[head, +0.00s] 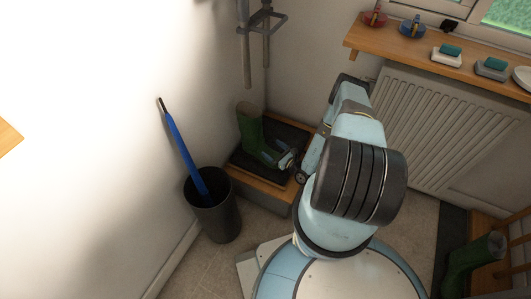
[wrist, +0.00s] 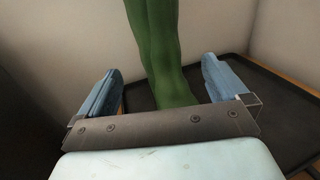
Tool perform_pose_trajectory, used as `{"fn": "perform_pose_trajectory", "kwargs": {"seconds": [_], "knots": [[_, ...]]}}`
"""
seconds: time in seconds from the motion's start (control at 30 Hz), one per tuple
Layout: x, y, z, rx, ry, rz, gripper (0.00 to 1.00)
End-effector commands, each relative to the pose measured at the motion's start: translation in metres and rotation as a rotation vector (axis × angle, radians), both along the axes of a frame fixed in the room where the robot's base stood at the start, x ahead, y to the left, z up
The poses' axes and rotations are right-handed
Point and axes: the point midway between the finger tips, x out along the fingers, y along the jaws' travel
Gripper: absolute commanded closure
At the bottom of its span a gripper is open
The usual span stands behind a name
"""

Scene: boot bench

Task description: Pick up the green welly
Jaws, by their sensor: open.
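A green welly (head: 250,128) stands upright on a dark tray (head: 284,132) on a low wooden bench in the corner, its foot pointing right toward my arm. My gripper (head: 287,158) is low beside the welly's foot in the head view. In the wrist view my gripper (wrist: 161,68) is open, with one blue finger on each side of the welly (wrist: 165,50). There are visible gaps between the fingers and the boot. The welly's top is out of the wrist view, and my gripper's base hides its lowest part.
A second green welly (head: 470,262) is at the lower right by a wooden rack. A dark bin (head: 213,215) with a blue umbrella (head: 184,150) stands left of the bench. A radiator (head: 440,125) and a shelf (head: 425,55) with small items line the right wall.

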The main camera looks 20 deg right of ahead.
Motion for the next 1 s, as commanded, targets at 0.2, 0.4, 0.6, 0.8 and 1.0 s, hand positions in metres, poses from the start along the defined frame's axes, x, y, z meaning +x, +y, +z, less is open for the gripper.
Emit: {"fn": "perform_pose_trajectory", "kwargs": {"seconds": [0.2, 0.4, 0.6, 0.8, 1.0], "knots": [[0.027, 0.016, 0.001, 0.0, -0.002, 0.004, 0.0], [0.057, 0.033, 0.001, 0.0, -0.002, 0.005, 0.0], [0.073, 0.041, 0.001, 0.0, -0.001, 0.004, 0.0], [0.083, 0.047, 0.001, 0.0, -0.002, 0.005, 0.0], [0.104, 0.062, 0.003, -0.001, -0.003, 0.007, 0.0]]}}
